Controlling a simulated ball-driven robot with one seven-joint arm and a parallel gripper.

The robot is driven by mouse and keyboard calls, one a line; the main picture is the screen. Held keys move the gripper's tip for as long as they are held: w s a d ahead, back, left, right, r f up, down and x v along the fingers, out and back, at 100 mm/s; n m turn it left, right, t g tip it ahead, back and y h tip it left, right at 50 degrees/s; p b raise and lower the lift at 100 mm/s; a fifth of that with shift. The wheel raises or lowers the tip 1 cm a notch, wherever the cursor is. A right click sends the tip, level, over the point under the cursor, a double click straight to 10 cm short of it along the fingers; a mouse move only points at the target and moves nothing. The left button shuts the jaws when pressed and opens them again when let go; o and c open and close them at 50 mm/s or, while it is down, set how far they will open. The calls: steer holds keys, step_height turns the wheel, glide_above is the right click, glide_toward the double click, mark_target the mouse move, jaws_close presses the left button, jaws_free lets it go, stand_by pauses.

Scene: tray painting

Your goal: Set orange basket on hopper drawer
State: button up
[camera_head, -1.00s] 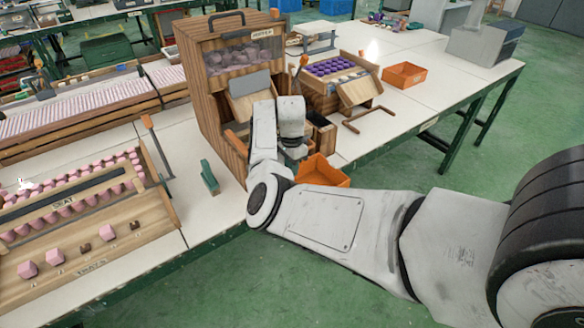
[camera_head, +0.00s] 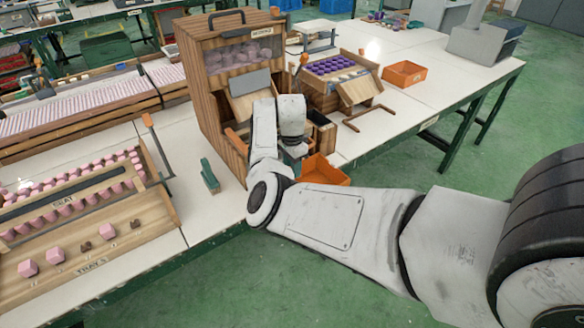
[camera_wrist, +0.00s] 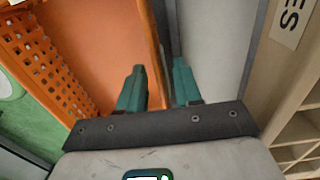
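The orange basket (camera_head: 326,172) shows in front of the wooden hopper (camera_head: 214,92), low by the table's front edge. In the wrist view the basket (camera_wrist: 92,35) fills the upper left, with a slotted side wall. My gripper (camera_wrist: 158,68) has its green fingers on either side of the basket's near wall, close together on it. In the head view my forearm and wrist cover the gripper and the hopper's lower front. I cannot make out the hopper drawer clearly, nor what is under the basket.
A second orange basket (camera_head: 405,74) stands on the table at the right. A rack of purple pieces (camera_head: 340,66) stands beside the hopper. In the wrist view a grey panel (camera_wrist: 215,40) and a pale wooden box wall (camera_wrist: 285,60) lie close to the right. Green floor shows in front.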

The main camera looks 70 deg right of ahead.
step_height(320, 180, up, 12)
steer(key=shift+f+b, duration=0.15)
steer(key=shift+b, duration=0.3)
steer(key=shift+w, duration=0.1)
